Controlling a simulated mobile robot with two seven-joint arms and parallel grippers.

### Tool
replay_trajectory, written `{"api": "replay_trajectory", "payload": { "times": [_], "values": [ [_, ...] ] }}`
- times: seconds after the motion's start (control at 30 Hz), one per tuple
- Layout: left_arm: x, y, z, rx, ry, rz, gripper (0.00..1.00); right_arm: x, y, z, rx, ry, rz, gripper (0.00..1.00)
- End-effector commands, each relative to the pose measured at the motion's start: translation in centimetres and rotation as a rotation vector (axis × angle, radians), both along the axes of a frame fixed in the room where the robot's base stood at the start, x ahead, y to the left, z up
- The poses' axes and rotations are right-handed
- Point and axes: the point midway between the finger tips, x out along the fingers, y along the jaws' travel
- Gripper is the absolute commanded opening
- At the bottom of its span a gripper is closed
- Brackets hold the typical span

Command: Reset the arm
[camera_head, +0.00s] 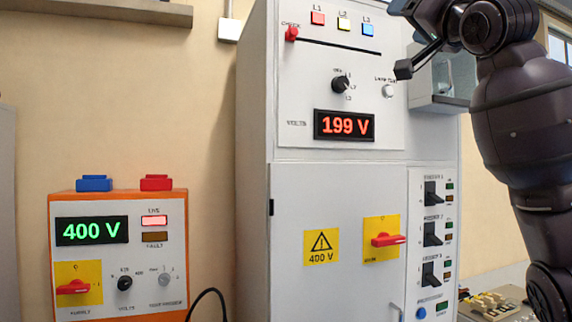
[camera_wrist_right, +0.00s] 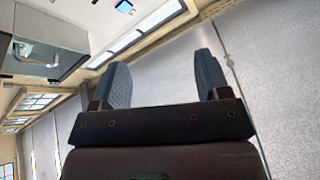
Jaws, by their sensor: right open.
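My right arm (camera_head: 528,125) comes in from the right edge of the head view and is raised in front of the right side of the grey cabinet. Its gripper (camera_head: 402,38) is at the top of the view, partly cut off by the frame edge, near the cabinet's upper right corner. In the right wrist view, the two dark fingers of the gripper (camera_wrist_right: 162,75) stand apart with nothing between them. It is open and empty. My left gripper is in neither view.
The grey cabinet (camera_head: 335,215) has a 199 V display (camera_head: 344,125), a red main handle (camera_head: 388,240) and several black breakers. An orange supply unit (camera_head: 120,255) showing 400 V stands at left. A bench with small parts (camera_head: 495,304) is at lower right.

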Motion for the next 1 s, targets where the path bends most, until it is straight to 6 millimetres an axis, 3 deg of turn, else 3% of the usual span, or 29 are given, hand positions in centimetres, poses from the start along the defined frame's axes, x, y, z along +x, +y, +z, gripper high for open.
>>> {"api": "replay_trajectory", "payload": {
  "times": [0.27, 0.5, 0.77, 1.0],
  "values": [
    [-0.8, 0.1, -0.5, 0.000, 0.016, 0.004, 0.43, 5.3, 1.0, -10.1, -0.247, -0.111, -0.163, 0.69],
    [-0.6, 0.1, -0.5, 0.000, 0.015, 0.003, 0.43, 8.9, 1.0, -22.0, -0.432, -0.128, -0.270, 0.69],
    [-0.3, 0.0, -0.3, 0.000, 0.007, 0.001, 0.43, 10.1, 0.5, -35.6, -0.579, -0.086, -0.335, 0.69],
    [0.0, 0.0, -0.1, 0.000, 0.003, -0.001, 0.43, 8.7, -0.4, -48.1, -0.678, -0.005, -0.362, 0.69]
  ]
}}
